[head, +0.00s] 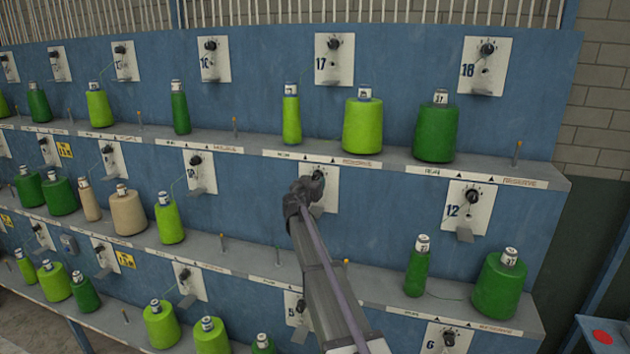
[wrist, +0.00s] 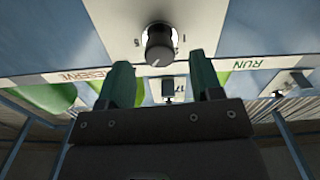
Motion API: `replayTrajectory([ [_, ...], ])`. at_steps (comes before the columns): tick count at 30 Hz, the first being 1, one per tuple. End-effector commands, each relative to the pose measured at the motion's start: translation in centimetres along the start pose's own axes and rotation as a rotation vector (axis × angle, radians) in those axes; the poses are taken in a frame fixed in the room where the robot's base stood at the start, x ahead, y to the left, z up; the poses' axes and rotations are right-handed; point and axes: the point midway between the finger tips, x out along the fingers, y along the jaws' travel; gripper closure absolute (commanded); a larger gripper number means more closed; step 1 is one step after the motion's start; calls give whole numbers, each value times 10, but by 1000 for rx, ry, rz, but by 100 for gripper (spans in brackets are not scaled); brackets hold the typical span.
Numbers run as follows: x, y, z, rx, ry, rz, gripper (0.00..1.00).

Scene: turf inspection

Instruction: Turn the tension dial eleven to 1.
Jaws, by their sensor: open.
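The white plate of dial eleven (head: 330,193) is in the middle row of the head view, left of plate 12. My gripper (head: 308,188) is in front of it and hides its number and part of its dial. In the wrist view the black round dial (wrist: 159,46) stands out from the white plate (wrist: 118,22), with a small light mark near its rim. The two green fingers of my gripper (wrist: 160,68) are open, one on each side of the dial and apart from it, with nothing between them. I cannot read the dial's setting.
Plate 12 (head: 469,208) is to the right and plate 17 (head: 334,60) above. A shelf (head: 400,163) with green spools, including a light green one (head: 362,122), runs above my gripper. A lower shelf (head: 390,292) has a clear stretch beneath plate eleven.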

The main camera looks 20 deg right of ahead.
Motion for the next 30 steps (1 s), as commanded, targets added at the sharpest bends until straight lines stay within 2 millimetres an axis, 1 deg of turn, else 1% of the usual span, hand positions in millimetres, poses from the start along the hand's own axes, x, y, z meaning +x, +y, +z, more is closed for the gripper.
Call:
replayTrajectory([
  [1, 14, -1, 0, 0, 0, 2, 41],
  [4, 29, 0, 0, 0, 0, 1, 41],
  [7, 33, 0, 0, 0, 0, 0, 41],
  [12, 32, 0, 0, 0, 0, 0, 41],
  [14, 32, 0, 0, 0, 0, 0, 45],
  [27, 32, 0, 0, 0, 0, 0, 88],
  [28, 32, 0, 0, 0, 0, 0, 90],
  [30, 32, 0, 0, -1, 0, 0, 90],
])
